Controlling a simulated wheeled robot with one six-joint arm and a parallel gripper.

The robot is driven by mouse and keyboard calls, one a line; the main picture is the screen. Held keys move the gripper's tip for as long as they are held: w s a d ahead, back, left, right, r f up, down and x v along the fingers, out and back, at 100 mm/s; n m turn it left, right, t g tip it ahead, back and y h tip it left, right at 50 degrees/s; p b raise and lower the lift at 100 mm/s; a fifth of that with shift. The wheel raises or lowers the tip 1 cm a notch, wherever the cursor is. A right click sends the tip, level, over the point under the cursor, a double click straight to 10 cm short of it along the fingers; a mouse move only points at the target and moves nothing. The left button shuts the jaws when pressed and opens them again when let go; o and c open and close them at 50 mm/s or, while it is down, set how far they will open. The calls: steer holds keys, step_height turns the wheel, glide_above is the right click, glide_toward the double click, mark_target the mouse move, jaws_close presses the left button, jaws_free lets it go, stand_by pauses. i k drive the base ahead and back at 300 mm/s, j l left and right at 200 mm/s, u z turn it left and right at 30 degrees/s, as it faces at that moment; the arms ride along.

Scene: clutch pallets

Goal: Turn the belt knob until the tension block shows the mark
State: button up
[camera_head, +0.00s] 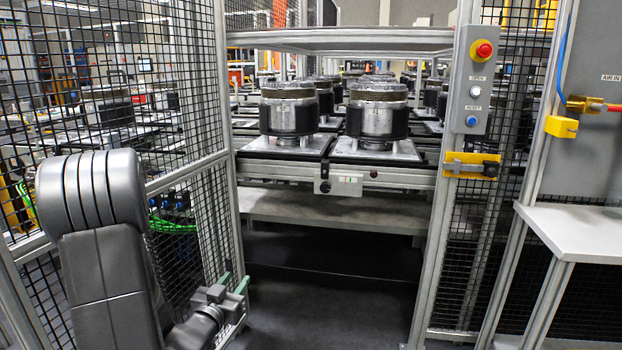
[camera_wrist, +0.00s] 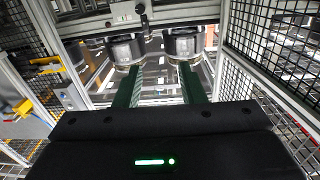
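The belt knob (camera_head: 324,187) is a small dark round knob on the front rail of the conveyor, near the middle of the head view. A small pale block (camera_head: 347,186), which looks like the tension block, sits just right of it; its marking is too small to read. In the wrist view, which is turned upside down, the knob (camera_wrist: 140,9) and the pale block (camera_wrist: 122,18) show at the top. My gripper (camera_head: 233,282) is low and left of the knob, well apart from it. Its two green fingers (camera_wrist: 160,70) are spread with nothing between them.
Two metal clutches (camera_head: 291,110) (camera_head: 377,112) stand on pallets above the rail. Mesh fence (camera_head: 195,215) stands on the left. A post with a button box (camera_head: 477,80) and yellow latch (camera_head: 470,165) stands right. A shelf (camera_head: 335,210) lies below the rail; the floor beneath is clear.

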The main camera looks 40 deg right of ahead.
mark_target(325, 188)
steer(key=i+l, duration=0.15)
steer(key=l, duration=0.25)
steer(key=i+l, duration=0.1)
steer(key=l, duration=0.3)
steer(key=i+l, duration=0.15)
steer(key=l, duration=0.2)
steer(key=i+l, duration=0.1)
steer(key=l, duration=0.3)
steer(key=i+l, duration=0.15)
steer(key=l, duration=0.25)
steer(key=i+l, duration=0.15)
steer(key=l, duration=0.25)
steer(key=u, duration=0.05)
